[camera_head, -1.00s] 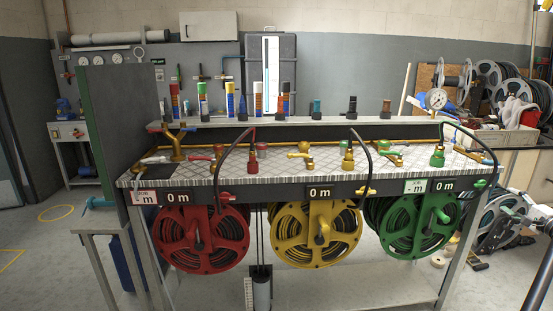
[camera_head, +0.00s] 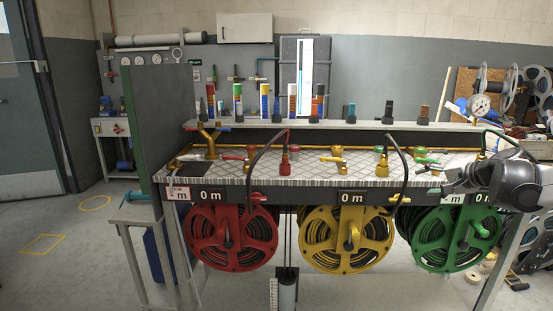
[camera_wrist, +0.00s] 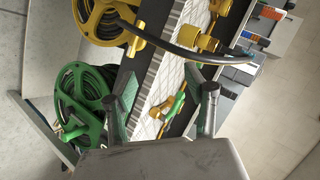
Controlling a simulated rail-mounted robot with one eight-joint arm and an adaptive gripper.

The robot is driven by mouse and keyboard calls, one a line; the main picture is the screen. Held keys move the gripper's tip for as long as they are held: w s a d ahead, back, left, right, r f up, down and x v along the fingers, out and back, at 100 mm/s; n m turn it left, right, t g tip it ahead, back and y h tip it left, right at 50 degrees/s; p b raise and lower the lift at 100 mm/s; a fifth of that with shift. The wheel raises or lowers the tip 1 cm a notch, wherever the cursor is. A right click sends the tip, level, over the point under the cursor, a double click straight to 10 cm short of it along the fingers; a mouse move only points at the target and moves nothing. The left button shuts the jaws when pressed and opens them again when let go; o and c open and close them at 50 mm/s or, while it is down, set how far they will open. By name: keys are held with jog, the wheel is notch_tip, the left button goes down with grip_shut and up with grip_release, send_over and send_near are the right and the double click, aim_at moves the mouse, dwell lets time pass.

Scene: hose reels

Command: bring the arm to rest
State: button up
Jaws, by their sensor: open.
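My gripper (camera_head: 446,180) is at the right of the head view, over the front right of the bench (camera_head: 330,160). In the wrist view my gripper (camera_wrist: 165,88) has its two fingers spread apart with nothing between them. Beyond the fingers lie the patterned bench top and a green-handled valve (camera_wrist: 172,108). The green hose reel (camera_head: 452,238) hangs under the bench below my gripper and shows at left in the wrist view (camera_wrist: 82,100). My wrist hides part of the bench's right end.
A yellow reel (camera_head: 347,238) and a red reel (camera_head: 229,238) hang further left. Black hoses arch over the bench's front edge. A shelf (camera_head: 330,124) with upright coloured nozzles runs along the back. Floor at left is clear.

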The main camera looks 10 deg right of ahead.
jog(key=s+a+n+g, duration=0.25)
jog(key=s+a, duration=0.35)
jog(key=a, duration=0.6)
jog(key=s+a+n+g, duration=0.1)
jog(key=s+a+n, duration=0.2)
jog(key=s+a, duration=0.65)
jog(key=s+a+f+n+g+h, duration=0.1)
jog(key=s+a+f+n, duration=0.25)
jog(key=s+a, duration=0.35)
jog(key=s+a+f+n+h, duration=0.1)
jog(key=s+a+f+n, duration=0.1)
jog(key=s+a+f, duration=0.5)
notch_tip(320, 180, up, 15)
jog(key=s+d+p, duration=0.2)
jog(key=p, duration=1)
jog(key=shift+f+p, duration=0.2)
jog(key=shift+p, duration=0.2)
